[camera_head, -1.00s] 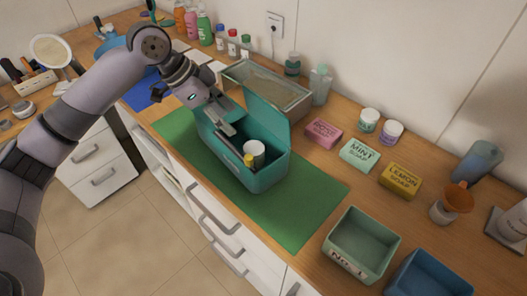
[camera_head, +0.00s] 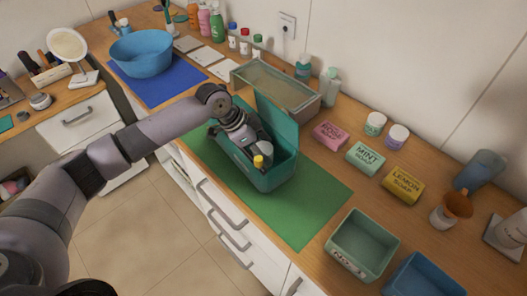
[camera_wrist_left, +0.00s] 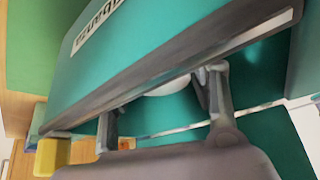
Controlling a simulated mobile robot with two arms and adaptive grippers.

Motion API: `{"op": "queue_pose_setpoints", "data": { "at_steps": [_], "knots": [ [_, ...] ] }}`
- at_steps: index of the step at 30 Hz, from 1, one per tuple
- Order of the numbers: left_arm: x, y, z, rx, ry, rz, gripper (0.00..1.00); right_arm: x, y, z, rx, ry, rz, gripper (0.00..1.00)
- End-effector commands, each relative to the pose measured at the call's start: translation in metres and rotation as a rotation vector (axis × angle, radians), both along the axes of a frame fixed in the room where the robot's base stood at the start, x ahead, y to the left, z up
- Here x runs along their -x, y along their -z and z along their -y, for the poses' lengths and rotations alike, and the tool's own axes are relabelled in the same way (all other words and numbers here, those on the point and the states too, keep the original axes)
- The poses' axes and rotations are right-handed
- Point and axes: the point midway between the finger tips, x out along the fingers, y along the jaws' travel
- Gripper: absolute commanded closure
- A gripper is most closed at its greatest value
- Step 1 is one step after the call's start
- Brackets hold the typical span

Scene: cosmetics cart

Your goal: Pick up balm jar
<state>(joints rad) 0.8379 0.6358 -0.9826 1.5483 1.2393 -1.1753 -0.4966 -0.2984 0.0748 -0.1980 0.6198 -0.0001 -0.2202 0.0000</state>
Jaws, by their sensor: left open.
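A teal box (camera_head: 247,170) with its lid (camera_head: 277,125) raised stands on the green mat (camera_head: 309,207). My left gripper (camera_head: 253,145) reaches down over the box opening, fingers apart. In the left wrist view, a white rounded thing (camera_wrist_left: 172,86), perhaps the balm jar, shows partly behind the box rim, between the open fingers (camera_wrist_left: 160,108). Contact cannot be told. In the head view the gripper hides it. My right gripper is out of view.
A glass-topped case (camera_head: 270,85) stands behind the box. Pink (camera_head: 330,135), mint (camera_head: 365,158) and yellow (camera_head: 403,186) soaps and two small jars (camera_head: 386,130) are to the right. A green bin (camera_head: 362,246) stands at the front right. The green mat right of the box is clear.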

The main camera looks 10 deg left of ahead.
Motion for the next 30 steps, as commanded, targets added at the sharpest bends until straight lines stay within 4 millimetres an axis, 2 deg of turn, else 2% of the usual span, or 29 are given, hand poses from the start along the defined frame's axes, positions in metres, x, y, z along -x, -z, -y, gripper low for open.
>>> {"op": "queue_pose_setpoints", "data": {
  "at_steps": [8, 24, 30],
  "knots": [
    [-0.001, 0.003, 0.001, -0.001, 0.0, 0.001, 0.48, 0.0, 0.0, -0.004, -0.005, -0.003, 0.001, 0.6],
    [-0.001, 0.002, 0.001, -0.001, 0.0, 0.001, 0.84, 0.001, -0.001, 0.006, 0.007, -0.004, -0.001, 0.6],
    [-0.001, 0.002, 0.001, -0.001, 0.0, 0.002, 0.84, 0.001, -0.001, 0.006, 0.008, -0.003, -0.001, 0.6]
  ]
}}
